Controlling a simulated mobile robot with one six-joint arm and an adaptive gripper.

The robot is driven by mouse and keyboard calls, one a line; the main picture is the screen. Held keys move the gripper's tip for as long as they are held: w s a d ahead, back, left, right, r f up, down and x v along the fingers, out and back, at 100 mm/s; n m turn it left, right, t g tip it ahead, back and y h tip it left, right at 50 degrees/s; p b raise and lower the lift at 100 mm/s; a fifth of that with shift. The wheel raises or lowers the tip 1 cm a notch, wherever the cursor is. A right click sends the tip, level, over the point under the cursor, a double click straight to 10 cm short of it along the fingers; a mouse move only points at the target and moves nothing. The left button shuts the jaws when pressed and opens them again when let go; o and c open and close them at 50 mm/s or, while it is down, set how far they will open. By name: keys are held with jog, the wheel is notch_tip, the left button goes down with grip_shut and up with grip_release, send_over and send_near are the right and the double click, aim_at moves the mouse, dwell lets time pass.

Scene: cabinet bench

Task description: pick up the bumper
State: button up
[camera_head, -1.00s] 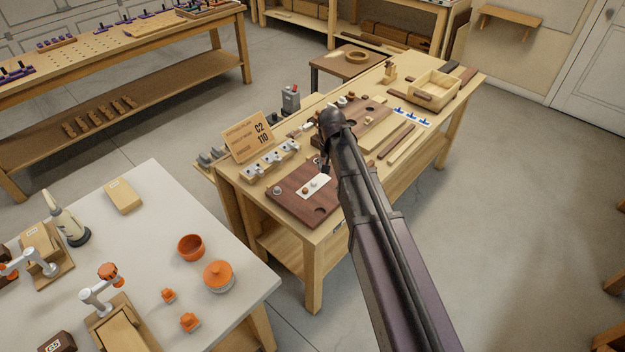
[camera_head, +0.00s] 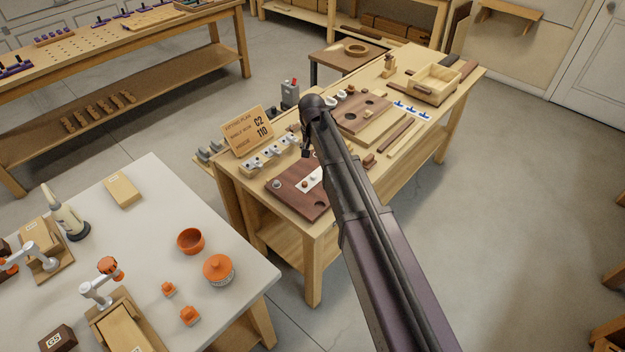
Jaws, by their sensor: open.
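A dark wooden board (camera_head: 290,201) lies near the front end of the cabinet bench. A white strip (camera_head: 311,181) on it carries small round pieces, one of them brown (camera_head: 305,184). A grey round piece (camera_head: 277,184) sits on the board's left part. These pieces are too small to tell which is the bumper. My gripper (camera_head: 306,152) is small and dark in this view. It hangs at the end of my arm, over the bench around the board's back edge. It is open, with nothing visible in it.
A sign (camera_head: 248,131) and a row of clamps (camera_head: 270,157) stand left of my gripper. A second dark board (camera_head: 361,116) with holes, a small brown block (camera_head: 369,160) and a wooden box (camera_head: 433,84) are farther along. A grey table (camera_head: 150,225) is front left.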

jog(key=b, duration=0.7)
send_over(313, 175)
jog(key=shift+s+f, duration=0.2)
jog(key=shift+f, duration=1.6)
jog(key=shift+s+f, duration=0.2)
jog(key=shift+f, duration=1.6)
jog(key=shift+f, duration=0.1)
jog(key=shift+w+f+b, duration=0.2)
jog(key=shift+f+b, duration=1)
jog(key=shift+f, duration=0.05)
jog(key=shift+w+f+b, duration=0.2)
jog(key=shift+f+b, duration=1)
jog(key=shift+f, duration=0.05)
jog(key=c, duration=0.8)
